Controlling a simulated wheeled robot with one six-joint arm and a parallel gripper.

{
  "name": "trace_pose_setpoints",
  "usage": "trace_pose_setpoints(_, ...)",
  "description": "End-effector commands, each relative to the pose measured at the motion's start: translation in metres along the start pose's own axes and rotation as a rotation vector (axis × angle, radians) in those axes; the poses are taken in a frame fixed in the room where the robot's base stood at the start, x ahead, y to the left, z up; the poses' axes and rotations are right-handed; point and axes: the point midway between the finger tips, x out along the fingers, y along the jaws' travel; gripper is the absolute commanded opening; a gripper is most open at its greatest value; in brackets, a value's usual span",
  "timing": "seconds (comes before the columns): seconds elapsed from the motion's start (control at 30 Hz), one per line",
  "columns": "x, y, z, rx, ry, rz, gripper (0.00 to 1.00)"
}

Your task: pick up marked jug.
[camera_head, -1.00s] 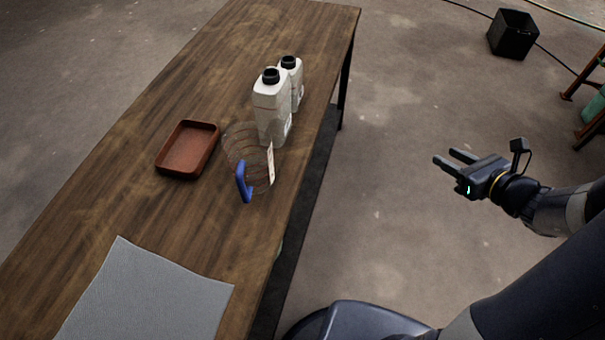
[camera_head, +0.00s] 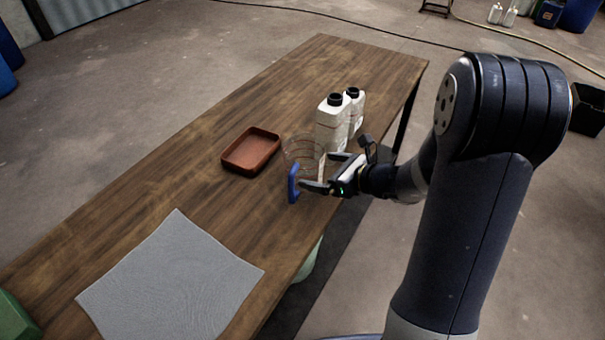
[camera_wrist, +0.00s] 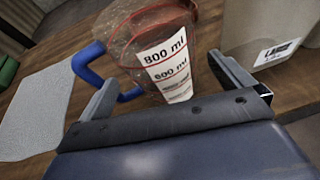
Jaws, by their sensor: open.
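The marked jug is a clear jug (camera_head: 301,150) with a blue handle (camera_head: 293,184) and a white scale label, standing on the wooden table. In the wrist view the jug (camera_wrist: 128,38) shows its label (camera_wrist: 166,66) reading 800 ml and 600 ml, and the blue handle (camera_wrist: 84,62) is on the left. My gripper (camera_head: 318,172) is open at the jug's near right side. In the wrist view my open fingers (camera_wrist: 168,82) stand either side of the label, with the left fingertip close to the handle. I cannot tell whether either finger touches the jug.
Two white bottles with black caps (camera_head: 331,130) stand close behind the jug. A brown tray (camera_head: 251,150) lies to its left. A grey mat (camera_head: 170,283) covers the near table. A green object (camera_head: 15,318) is at the lower left. The table (camera_head: 165,190) between mat and tray is clear.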

Motion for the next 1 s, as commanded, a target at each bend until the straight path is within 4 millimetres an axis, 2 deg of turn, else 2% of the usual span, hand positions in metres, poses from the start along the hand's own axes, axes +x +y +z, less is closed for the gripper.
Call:
trace_pose_setpoints(0.33,0.044,-0.001,0.0,0.0,0.001,0.003,1.0)
trace_pose_setpoints(0.47,0.051,-0.001,0.001,0.001,0.0,0.001,1.0)
trace_pose_setpoints(0.67,0.052,-0.001,0.001,0.001,0.0,0.0,1.0)
trace_pose_setpoints(1.0,0.051,-0.001,0.001,0.001,0.0,0.0,0.72)
